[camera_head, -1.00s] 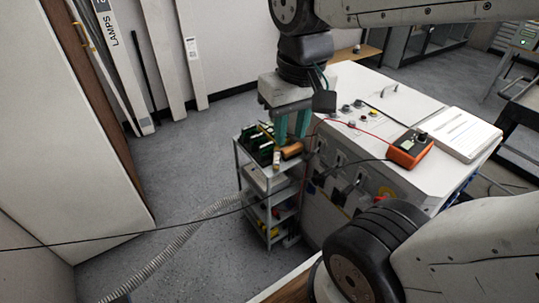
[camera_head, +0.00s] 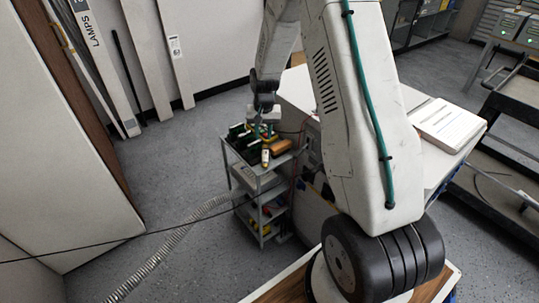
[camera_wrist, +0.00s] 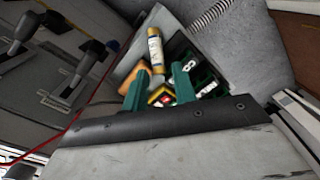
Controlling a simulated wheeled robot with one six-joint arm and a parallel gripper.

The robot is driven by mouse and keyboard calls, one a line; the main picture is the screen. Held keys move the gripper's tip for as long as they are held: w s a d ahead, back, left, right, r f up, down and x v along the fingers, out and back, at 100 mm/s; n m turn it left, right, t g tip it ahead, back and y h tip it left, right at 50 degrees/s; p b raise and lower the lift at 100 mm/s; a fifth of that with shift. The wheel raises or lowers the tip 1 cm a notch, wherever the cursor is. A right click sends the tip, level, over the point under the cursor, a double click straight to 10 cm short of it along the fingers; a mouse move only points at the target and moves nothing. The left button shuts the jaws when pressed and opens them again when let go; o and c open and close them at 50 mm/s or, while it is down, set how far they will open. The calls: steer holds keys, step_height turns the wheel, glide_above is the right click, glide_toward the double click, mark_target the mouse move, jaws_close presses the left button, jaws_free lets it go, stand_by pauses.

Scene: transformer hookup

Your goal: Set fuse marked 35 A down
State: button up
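A cylindrical fuse (camera_wrist: 155,50) with tan ends and a pale blue-and-white label lies at the edge of the small cart's top in the wrist view. It also shows in the head view (camera_head: 265,157); its rating cannot be read. My gripper (camera_wrist: 161,68) has two teal fingers standing apart, pointing at the cart top, with the fuse beyond the tips and clear of them. A yellow, red and black item (camera_wrist: 160,96) shows between the fingers, apparently below them. In the head view my arm hides part of the gripper.
A grey hose (camera_head: 170,245) and a black cable cross the floor. A dark trolley (camera_head: 510,150) stands right.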

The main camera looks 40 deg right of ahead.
mark_target(265, 153)
steer(key=f, duration=0.7)
steer(key=w+d+f, duration=0.1)
steer(key=f, duration=0.3)
steer(key=shift+d, duration=0.1)
jaws_close()
